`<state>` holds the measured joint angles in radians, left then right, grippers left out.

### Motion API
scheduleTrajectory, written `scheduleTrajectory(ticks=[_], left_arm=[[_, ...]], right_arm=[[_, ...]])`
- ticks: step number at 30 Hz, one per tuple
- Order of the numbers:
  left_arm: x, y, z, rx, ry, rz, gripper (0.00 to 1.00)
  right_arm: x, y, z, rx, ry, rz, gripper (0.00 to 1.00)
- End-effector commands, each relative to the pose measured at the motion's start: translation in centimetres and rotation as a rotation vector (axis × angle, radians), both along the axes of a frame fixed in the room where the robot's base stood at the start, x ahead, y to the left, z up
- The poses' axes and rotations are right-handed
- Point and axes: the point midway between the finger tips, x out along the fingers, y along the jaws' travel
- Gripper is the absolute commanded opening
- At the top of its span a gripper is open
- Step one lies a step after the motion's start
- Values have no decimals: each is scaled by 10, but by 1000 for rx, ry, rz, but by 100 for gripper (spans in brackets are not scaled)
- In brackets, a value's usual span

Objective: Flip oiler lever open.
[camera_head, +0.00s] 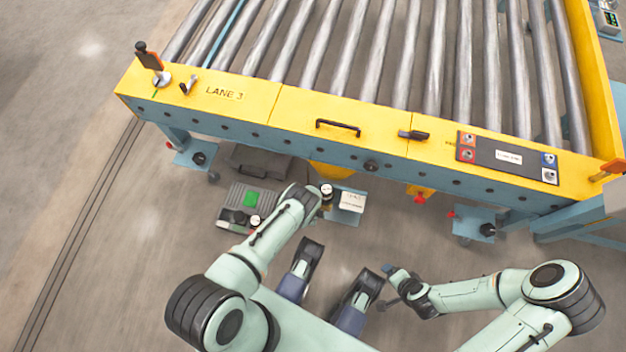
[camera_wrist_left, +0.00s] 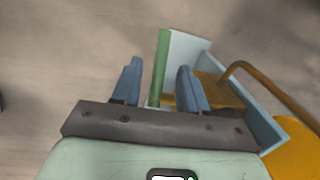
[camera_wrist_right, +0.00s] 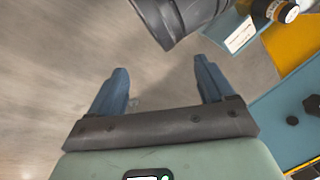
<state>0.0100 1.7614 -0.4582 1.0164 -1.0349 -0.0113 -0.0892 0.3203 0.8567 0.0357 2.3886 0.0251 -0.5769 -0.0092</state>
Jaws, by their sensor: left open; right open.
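My left gripper (camera_wrist_left: 160,72) is open. In the left wrist view, a green bar (camera_wrist_left: 162,50) shows between its blue fingers, with a pale plate (camera_wrist_left: 188,48) beside it. I cannot tell whether the bar is the oiler lever or whether the fingers touch it. In the head view my left wrist reaches over the equipment below the conveyor, near a small black-and-white round part (camera_head: 327,190) and a white label plate (camera_head: 352,201). The label (camera_wrist_right: 240,36) and a black cylinder with an orange band (camera_wrist_right: 276,10) also show in the right wrist view. My right gripper (camera_wrist_right: 160,82) is open and empty.
The yellow conveyor frame (camera_head: 290,108) crosses above the work area. An orange tube (camera_wrist_left: 265,84) and blue wall (camera_wrist_left: 253,112) stand right of my left gripper.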

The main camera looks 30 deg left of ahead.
Motion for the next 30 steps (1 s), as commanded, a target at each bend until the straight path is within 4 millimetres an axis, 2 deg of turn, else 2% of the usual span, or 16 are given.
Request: scheduleTrajectory(ticks=[1,6,17,18,20,21,22,27,30], left_arm=[[1,1,-10,-1,0,2,43],[4,2,-25,0,0,0,43],[5,1,-27,-1,-1,0,43],[5,1,-27,-1,-1,0,40],[5,1,-27,-1,-1,0,20],[5,1,-27,-1,-1,0,8],[5,2,-27,-1,-1,0,0],[5,2,-28,-4,-1,1,0],[5,2,-31,-47,-8,4,0]], right_arm=[[6,-3,-9,-7,-13,-6,82],[2,-10,-26,-19,6,-18,82],[2,-13,-30,-23,10,-23,82],[2,-13,-30,-23,10,-23,82],[2,-13,-30,-23,10,-23,82],[2,-13,-30,-23,10,-23,82],[2,-13,-30,-23,10,-23,82],[1,-13,-31,-22,12,-23,82],[-5,-14,-38,-22,33,-24,82]])
